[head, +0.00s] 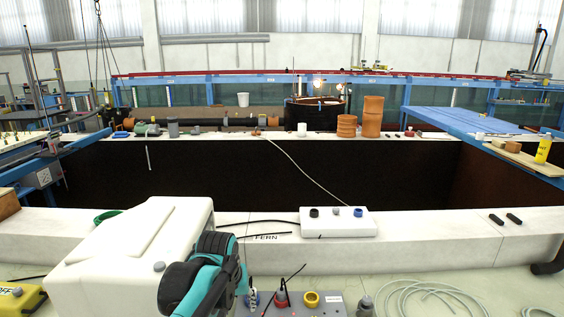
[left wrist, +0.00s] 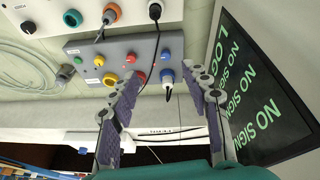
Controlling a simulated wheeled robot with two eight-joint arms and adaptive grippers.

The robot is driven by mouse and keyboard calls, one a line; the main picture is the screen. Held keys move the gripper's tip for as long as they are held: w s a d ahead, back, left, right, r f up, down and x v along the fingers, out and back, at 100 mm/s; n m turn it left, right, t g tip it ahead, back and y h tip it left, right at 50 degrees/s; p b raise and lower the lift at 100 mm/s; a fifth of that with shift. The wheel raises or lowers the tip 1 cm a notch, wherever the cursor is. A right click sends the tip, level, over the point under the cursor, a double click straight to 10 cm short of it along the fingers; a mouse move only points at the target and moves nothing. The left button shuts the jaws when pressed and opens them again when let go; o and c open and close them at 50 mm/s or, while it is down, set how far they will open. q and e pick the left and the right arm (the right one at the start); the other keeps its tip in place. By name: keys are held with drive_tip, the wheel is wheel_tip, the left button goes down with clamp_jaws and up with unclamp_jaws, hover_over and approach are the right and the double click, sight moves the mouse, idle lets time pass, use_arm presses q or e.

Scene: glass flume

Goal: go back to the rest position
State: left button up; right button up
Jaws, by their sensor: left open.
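My left gripper (left wrist: 163,74) is open in the left wrist view. Its two grey fingers stand well apart with nothing held between them. Beyond the fingertips is a grey control box (left wrist: 115,62) with coloured knobs and plugged cables; a cable and plug show in the gap. In the head view the teal and black left gripper (head: 208,272) is at the bottom, right of a big white housing (head: 140,250). Its fingertips are hard to make out there. My right gripper is in neither view.
The grey control box (head: 325,304) lies low in the head view. A white box with knobs (head: 337,222) sits on the pale near ledge (head: 450,235). Beyond is a deep dark channel (head: 250,170). A "NO SIGNAL" screen (left wrist: 262,90) stands close right of the fingers in the wrist view.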

use_arm(q)
drive_tip(key=s+a+f+t, duration=0.1)
drive_tip(key=s+a+f, duration=0.2)
drive_tip(key=s, duration=0.6)
drive_tip(key=s+a+f+m+t, duration=0.1)
drive_tip(key=s+a+f+t, duration=0.1)
drive_tip(key=s, duration=0.7)
drive_tip(key=shift+a+f+t+y, duration=0.3)
drive_tip(key=shift+a+f, duration=0.3)
drive_tip(key=shift+a, duration=0.25)
drive_tip(key=shift+o, duration=0.2)
